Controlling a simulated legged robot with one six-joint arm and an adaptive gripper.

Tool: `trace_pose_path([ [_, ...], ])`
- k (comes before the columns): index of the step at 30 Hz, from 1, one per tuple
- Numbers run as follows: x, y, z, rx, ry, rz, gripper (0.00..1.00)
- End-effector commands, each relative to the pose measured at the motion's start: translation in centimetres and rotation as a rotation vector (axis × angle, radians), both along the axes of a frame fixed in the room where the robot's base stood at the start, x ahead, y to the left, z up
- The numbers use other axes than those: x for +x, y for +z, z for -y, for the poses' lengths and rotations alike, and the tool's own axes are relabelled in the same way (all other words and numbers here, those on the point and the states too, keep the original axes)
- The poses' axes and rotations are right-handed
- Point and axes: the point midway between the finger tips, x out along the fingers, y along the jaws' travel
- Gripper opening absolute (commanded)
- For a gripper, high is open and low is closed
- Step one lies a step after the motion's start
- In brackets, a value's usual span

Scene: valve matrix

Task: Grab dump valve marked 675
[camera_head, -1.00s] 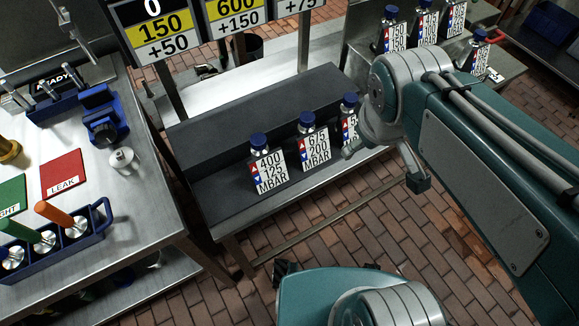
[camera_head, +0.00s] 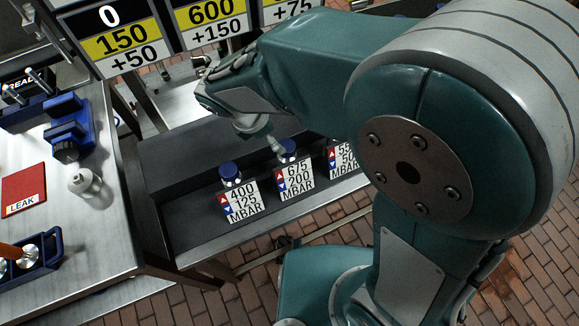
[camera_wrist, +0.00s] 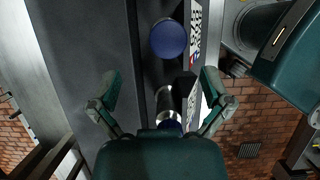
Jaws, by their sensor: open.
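The dump valve marked 675 (camera_head: 296,180) stands on a dark bench in the middle of a row. It has a dark blue cap (camera_head: 287,147), and its white tag also reads 200 MBAR. In the head view my gripper (camera_head: 262,134) hangs just behind and above this cap, partly hidden by my arm. In the wrist view my gripper (camera_wrist: 160,74) is open. A metal valve body (camera_wrist: 164,103) shows between its fingers, low near the palm; its tag number is not readable here.
The valve marked 400 (camera_head: 240,203) stands to the left. A third valve (camera_head: 344,158), tag partly hidden, stands to the right behind my arm. The dark bench (camera_head: 200,240) has free room in front. A steel table (camera_head: 85,240) with blue fixtures is at left.

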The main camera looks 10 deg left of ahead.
Motion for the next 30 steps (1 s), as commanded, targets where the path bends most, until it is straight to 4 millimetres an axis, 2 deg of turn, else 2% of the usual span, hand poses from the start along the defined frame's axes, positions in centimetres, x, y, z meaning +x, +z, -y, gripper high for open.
trace_pose_path([
  [8,0.3,-2.5,1.1,0.0,-0.003,-0.001,0.99],
  [15,0.5,-5.8,2.5,-0.001,-0.003,-0.002,0.99],
  [24,0.7,-6.5,2.7,0.003,-0.001,0.0,0.99],
  [25,0.7,-6.5,2.7,0.003,-0.002,0.001,0.94],
  [26,0.7,-6.4,2.7,0.003,-0.002,0.001,0.81],
  [27,0.7,-6.4,2.7,0.003,-0.002,0.001,0.63],
  [29,0.7,-6.4,2.7,0.003,-0.002,0.001,0.36],
  [30,0.7,-6.4,2.7,0.003,-0.002,0.001,0.18],
])
